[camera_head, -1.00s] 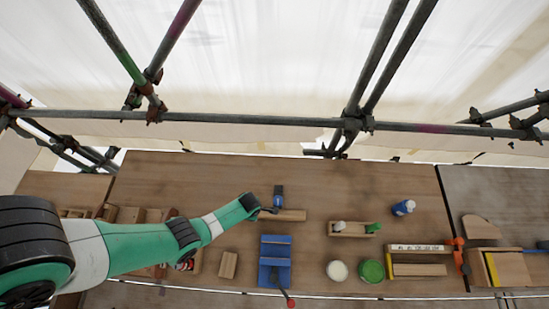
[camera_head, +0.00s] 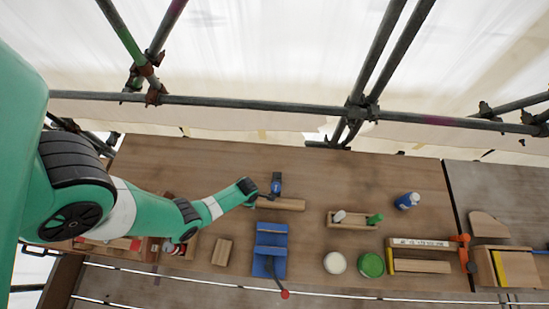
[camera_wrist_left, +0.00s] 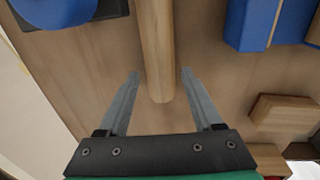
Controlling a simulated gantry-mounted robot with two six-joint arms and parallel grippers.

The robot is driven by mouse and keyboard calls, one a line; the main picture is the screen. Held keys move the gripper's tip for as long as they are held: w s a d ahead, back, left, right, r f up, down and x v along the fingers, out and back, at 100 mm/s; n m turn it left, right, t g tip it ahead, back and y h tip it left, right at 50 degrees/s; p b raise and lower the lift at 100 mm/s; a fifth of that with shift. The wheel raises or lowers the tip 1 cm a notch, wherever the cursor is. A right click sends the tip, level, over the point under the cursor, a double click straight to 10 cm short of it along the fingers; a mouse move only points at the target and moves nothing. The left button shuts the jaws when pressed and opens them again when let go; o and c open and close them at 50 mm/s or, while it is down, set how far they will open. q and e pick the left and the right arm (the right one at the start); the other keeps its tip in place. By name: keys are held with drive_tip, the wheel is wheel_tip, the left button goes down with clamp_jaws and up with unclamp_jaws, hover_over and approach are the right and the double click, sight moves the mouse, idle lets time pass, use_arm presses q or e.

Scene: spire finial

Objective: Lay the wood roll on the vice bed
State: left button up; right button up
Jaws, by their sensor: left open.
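The wood roll (camera_head: 285,205) is a light wooden rod lying on the bench behind the blue vice (camera_head: 270,240). In the left wrist view the roll (camera_wrist_left: 157,50) runs down from the top edge, and its near end shows between my open fingers. My left gripper (camera_head: 256,200) is at the roll's left end, with a gap on both sides of the roll in the left wrist view (camera_wrist_left: 160,74). The vice also shows there at upper right (camera_wrist_left: 255,22). Its bed looks empty in the head view. My right gripper is out of view.
A blue tool (camera_head: 276,184) stands just behind the roll. A small wooden block (camera_head: 222,251) lies left of the vice. A wooden tray (camera_head: 352,219), a blue bottle (camera_head: 407,201), a white tub (camera_head: 334,263) and a green tub (camera_head: 371,265) stand to the right.

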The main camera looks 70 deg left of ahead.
use_arm(q)
drive_tip(key=f+b, duration=0.5)
drive_tip(key=shift+w+a+f, duration=0.15)
drive_tip(key=shift+w+f, duration=0.05)
drive_tip(key=shift+w, duration=0.15)
drive_tip(key=shift+r, duration=0.15)
drive_tip(key=shift+c, duration=0.2)
clamp_jaws()
